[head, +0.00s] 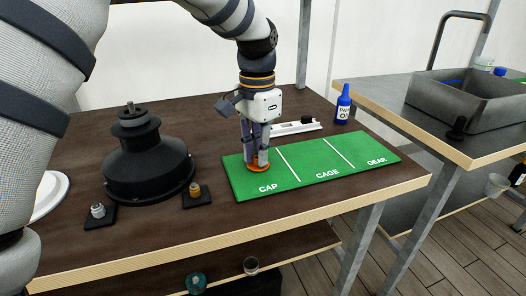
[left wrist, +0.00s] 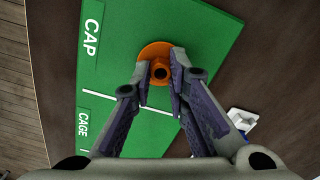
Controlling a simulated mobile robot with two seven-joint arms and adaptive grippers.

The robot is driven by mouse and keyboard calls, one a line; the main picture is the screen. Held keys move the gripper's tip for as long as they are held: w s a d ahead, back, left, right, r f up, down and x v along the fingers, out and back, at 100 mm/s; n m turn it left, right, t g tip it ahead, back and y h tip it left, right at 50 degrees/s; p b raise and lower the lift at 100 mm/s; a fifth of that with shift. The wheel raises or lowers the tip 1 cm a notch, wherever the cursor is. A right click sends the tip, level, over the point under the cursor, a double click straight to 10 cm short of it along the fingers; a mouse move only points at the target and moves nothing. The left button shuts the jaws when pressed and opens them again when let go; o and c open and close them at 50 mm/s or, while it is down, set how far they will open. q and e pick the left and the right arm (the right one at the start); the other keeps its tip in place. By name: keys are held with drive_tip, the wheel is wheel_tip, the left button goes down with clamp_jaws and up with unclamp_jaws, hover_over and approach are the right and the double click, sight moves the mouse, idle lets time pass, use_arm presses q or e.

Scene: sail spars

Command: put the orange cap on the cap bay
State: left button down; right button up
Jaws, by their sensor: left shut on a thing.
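The orange cap (head: 258,167) is at the green mat's CAP section, between the fingertips of my left gripper (head: 257,160). In the left wrist view the cap (left wrist: 153,51) shows as an orange disc with a raised round hub, and my left gripper (left wrist: 161,82) is shut on it. The cap bay (head: 240,180) is the left section of the green mat, marked CAP. The cap is low over this bay; I cannot tell whether it touches the mat. My right gripper is not in view.
A black stepped housing (head: 148,165) stands left of the mat. A blue bottle (head: 343,104) stands behind the mat. The CAGE (head: 318,160) and GEAR (head: 362,150) sections are empty.

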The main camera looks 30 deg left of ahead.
sight(258, 167)
use_arm(q)
drive_tip(key=shift+s+d+r, duration=0.15)
drive_tip(key=shift+s+d, duration=0.05)
drive_tip(key=shift+s, duration=0.25)
drive_tip(key=shift+w+a, duration=0.1)
drive_tip(key=shift+a, duration=0.05)
drive_tip(key=c, duration=2)
unclamp_jaws()
drive_tip(key=shift+w+f, duration=0.15)
drive_tip(key=shift+f, duration=0.15)
drive_tip(key=o, duration=0.4)
drive_tip(key=shift+o, duration=0.2)
drive_tip(key=shift+r, duration=0.1)
wheel_tip(258, 167, up, 12)
drive_tip(key=shift+r+b, duration=0.15)
drive_tip(key=shift+b, duration=0.15)
